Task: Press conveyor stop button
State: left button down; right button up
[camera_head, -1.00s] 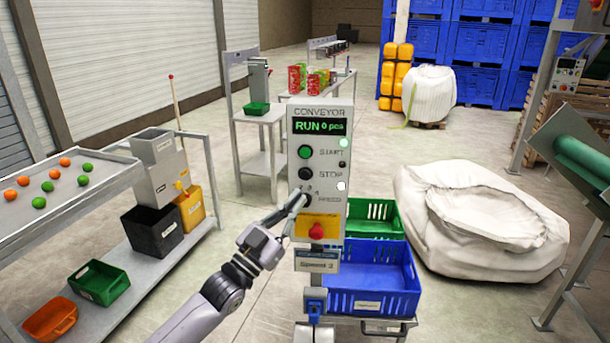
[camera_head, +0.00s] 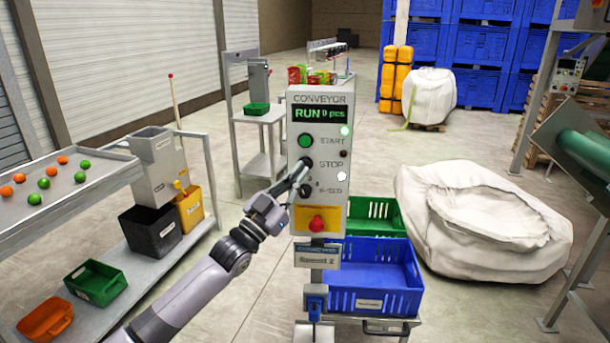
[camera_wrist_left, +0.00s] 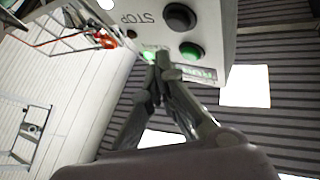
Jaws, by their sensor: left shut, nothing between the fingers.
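The conveyor control panel (camera_head: 335,185) stands upright in the middle of the head view. Its display (camera_head: 319,114) reads RUN. The green START button (camera_head: 305,141) is above the dark STOP button (camera_head: 301,161), which my left gripper (camera_head: 303,168) partly covers. The gripper is shut and empty, its tips at the STOP row; contact cannot be told. In the left wrist view the panel appears upside down. There the dark button (camera_wrist_left: 180,17) and green button (camera_wrist_left: 191,52) show near the shut fingertips (camera_wrist_left: 158,60). My right gripper is out of view.
Below on the panel are a dark speed knob (camera_head: 306,190) and a red button (camera_head: 317,224) on a yellow plate. A green crate (camera_head: 374,210) and blue crate (camera_head: 373,298) stand behind and below. A white sack (camera_head: 480,220) lies right.

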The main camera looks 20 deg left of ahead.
aim_at(315, 151)
pick_arm(q)
jog(key=shift+w+a+b, duration=0.15)
jog(key=shift+w+b, duration=0.25)
jog(key=shift+w, duration=0.55)
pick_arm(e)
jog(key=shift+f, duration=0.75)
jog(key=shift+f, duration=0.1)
pick_arm(q)
jog(key=shift+w+a+b, duration=0.1)
jog(key=shift+w+b, duration=0.2)
jog(key=shift+w, duration=0.1)
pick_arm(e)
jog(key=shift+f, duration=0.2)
pick_arm(q)
jog(key=shift+w+a+b, duration=0.1)
jog(key=shift+w+b, duration=0.2)
jog(key=shift+w, duration=0.1)
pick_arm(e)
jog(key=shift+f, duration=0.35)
pick_arm(q)
jog(key=shift+s, duration=0.15)
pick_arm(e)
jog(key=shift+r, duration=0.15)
pick_arm(q)
jog(key=shift+s+d+p, duration=0.2)
jog(key=shift+s+p, duration=0.35)
jog(key=shift+s, duration=0.15)
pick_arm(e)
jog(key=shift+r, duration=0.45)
